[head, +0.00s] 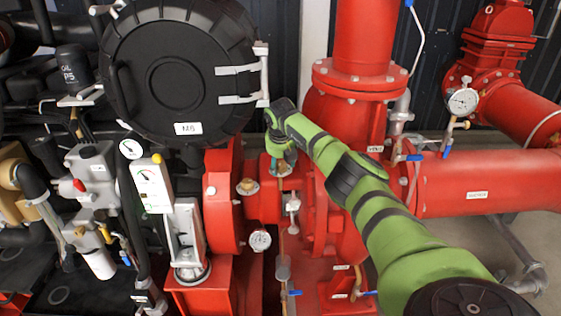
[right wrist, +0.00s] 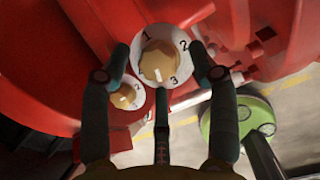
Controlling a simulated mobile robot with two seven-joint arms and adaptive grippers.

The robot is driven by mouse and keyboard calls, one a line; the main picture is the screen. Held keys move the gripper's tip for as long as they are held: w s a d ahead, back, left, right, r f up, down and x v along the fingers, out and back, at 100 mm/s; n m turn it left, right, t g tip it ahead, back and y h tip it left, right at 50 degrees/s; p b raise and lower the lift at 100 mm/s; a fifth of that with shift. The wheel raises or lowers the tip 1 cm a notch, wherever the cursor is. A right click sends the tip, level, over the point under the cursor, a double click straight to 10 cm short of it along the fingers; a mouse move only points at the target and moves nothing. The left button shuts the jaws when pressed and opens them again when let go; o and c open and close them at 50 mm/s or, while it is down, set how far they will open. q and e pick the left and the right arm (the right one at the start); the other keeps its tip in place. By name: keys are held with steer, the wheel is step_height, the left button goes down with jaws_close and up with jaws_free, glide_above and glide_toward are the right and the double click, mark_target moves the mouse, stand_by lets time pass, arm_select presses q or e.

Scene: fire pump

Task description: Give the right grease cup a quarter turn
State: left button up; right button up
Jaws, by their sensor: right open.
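The right grease cup (head: 283,169) is a brass cap on a pale round dial, set on the red pump housing. In the right wrist view its brass cap (right wrist: 157,66) stands in the middle of a numbered white dial; a pale mark on the cap points toward the bottom of the picture. My right gripper (head: 278,155) is over this cup. In the right wrist view its fingers (right wrist: 160,60) are spread around the dial, open, with the cap between them; I cannot tell whether any finger touches. The left grease cup (head: 247,186) also shows in the wrist view (right wrist: 125,96). My left gripper is out of view.
A red vertical pipe (head: 364,35) rises behind my right arm. A small gauge (head: 260,240) sits below the cups. Red pump casing closely surrounds the cups.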

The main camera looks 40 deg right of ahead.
steer(key=c, duration=1.1)
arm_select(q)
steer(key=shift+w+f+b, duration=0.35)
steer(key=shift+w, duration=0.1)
arm_select(e)
steer(key=shift+a+f+m+g+h, duration=0.15)
steer(key=shift+m+g, duration=0.15)
steer(key=shift+m, duration=0.45)
steer(key=shift+d+f+m+g+h, duration=0.15)
steer(key=shift+m+g, duration=0.15)
steer(key=shift+m, duration=0.45)
steer(key=shift+a, duration=0.1)
steer(key=o, duration=1.1)
steer(key=shift+r, duration=0.15)
steer(key=shift+w+r, duration=0.1)
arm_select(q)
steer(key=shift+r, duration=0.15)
